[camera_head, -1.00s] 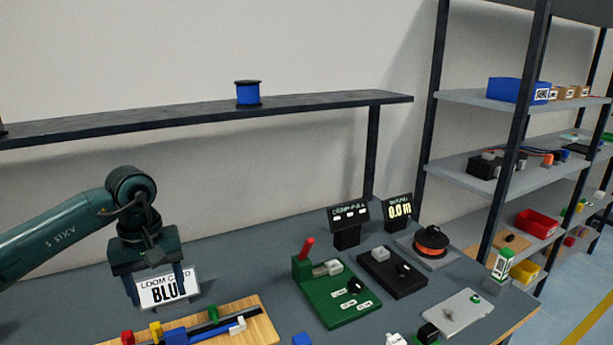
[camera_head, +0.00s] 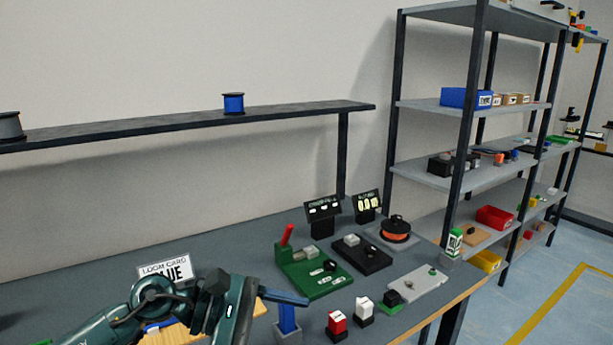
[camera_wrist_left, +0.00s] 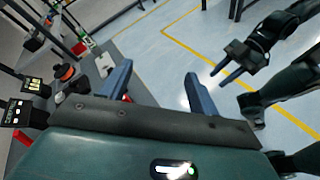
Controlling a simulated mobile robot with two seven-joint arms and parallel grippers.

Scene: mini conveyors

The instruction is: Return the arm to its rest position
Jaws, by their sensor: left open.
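My left arm comes in from the lower left in the head view. Its gripper (camera_head: 284,298) is turned sideways, pointing right, low over the front of the workbench. In the left wrist view the two blue-grey fingers of this gripper (camera_wrist_left: 158,88) stand wide apart with nothing between them, and floor shows beyond. My right gripper (camera_wrist_left: 226,72) shows at the upper right of the left wrist view, over the floor, with its two fingers apart and empty. It is out of the head view.
A loom card (camera_head: 165,270) stands behind my left arm, partly covered. A shelf rack (camera_head: 430,176) stands beyond. Open floor (camera_head: 545,270) is at right.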

